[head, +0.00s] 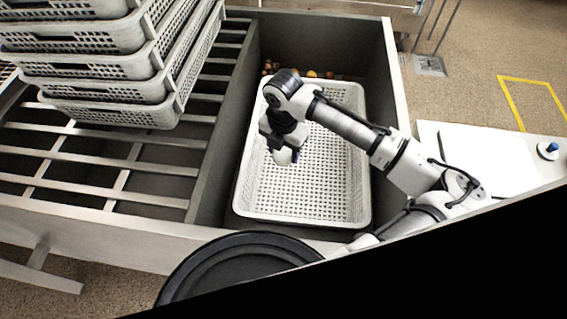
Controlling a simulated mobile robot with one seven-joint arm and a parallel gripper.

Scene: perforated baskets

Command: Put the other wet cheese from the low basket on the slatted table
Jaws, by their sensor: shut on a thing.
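The low basket (300,205) is a white perforated basket lying in a sunken bay. Its visible floor looks empty, though my arm covers part of it. My gripper (283,157) points down over the left part of the basket. It is shut on a small pale thing at its tips, taken to be the wet cheese. The cheese is mostly hidden by the gripper and too small to make out clearly. The slatted table (165,169) lies to the left of the bay, with bare grey slats at its front.
A stack of several perforated baskets (105,68) stands on the slatted table's back part. The bay's wall (226,128) separates table and basket. Small round brown and orange things (312,74) lie behind the basket. The front slats are free.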

